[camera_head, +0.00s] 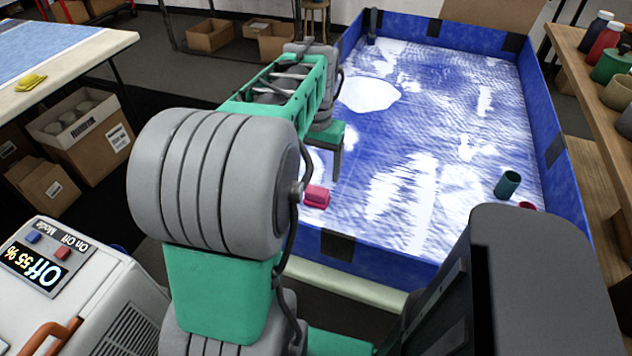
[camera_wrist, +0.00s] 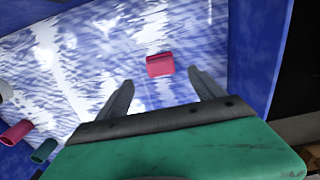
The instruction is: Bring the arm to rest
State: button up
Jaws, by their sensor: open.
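My gripper (camera_wrist: 160,88) is open and empty in the wrist view, its two grey fingers spread apart. In the head view my arm reaches out over the near left part of a blue-walled tray (camera_head: 340,248). A pink-red block (camera_head: 317,196) lies on the tray's blue and white floor, close to the near wall. It also shows in the wrist view (camera_wrist: 160,65), beyond the fingertips and apart from them. In the head view my arm covers part of the tray's left wall, and the fingertips are hard to make out.
A dark green cup (camera_head: 508,184) and a red cup (camera_head: 527,206) are at the tray's right side. A wooden shelf (camera_head: 590,165) with bottles and pots stands to the right. A table (camera_head: 70,65) with a yellow item is at the left, with cardboard boxes (camera_head: 85,135) below.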

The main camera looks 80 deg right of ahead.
jog(key=shift+r, duration=1)
